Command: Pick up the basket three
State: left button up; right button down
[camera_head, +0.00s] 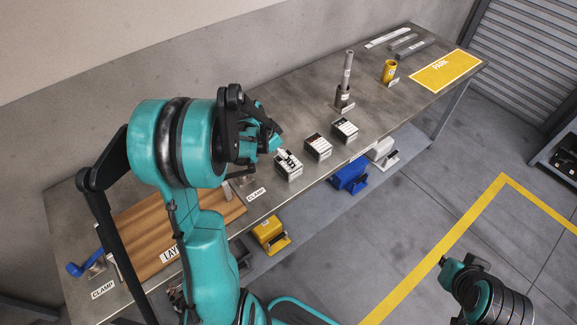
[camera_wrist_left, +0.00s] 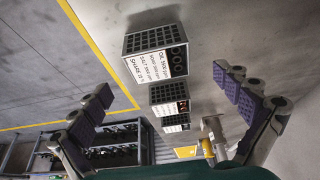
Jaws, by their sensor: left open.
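Three small grey baskets with dark grid tops and printed white labels stand in a row on the workbench: the near one (camera_head: 288,166), the middle one (camera_head: 318,148) and the far one (camera_head: 344,130). I cannot tell which is number three. My left gripper (camera_head: 268,138) is just above and left of the near basket. In the left wrist view the gripper (camera_wrist_left: 163,82) is open and empty, its purple-padded fingers wide apart. The largest basket (camera_wrist_left: 155,52) shows ahead between them, with two smaller ones behind. At the lower right of the head view my right gripper (camera_head: 461,268) is small and its jaws are unclear.
A wooden layout board (camera_head: 150,235) with clamps lies at the near end of the workbench (camera_head: 275,105). A grey post (camera_head: 347,75) and a yellow cylinder (camera_head: 389,71) stand farther back. Blue (camera_head: 350,175) and yellow (camera_head: 270,234) bins sit below the bench's front edge.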

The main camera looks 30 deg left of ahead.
aim_at(279, 163)
pick_arm(q)
jog(key=b+x, duration=0.3)
jog(key=x, duration=0.4)
jog(key=shift+w+d, duration=0.1)
jog(key=shift+r, duration=0.15)
jog(key=c, duration=1.6)
jog(key=shift+r, duration=0.15)
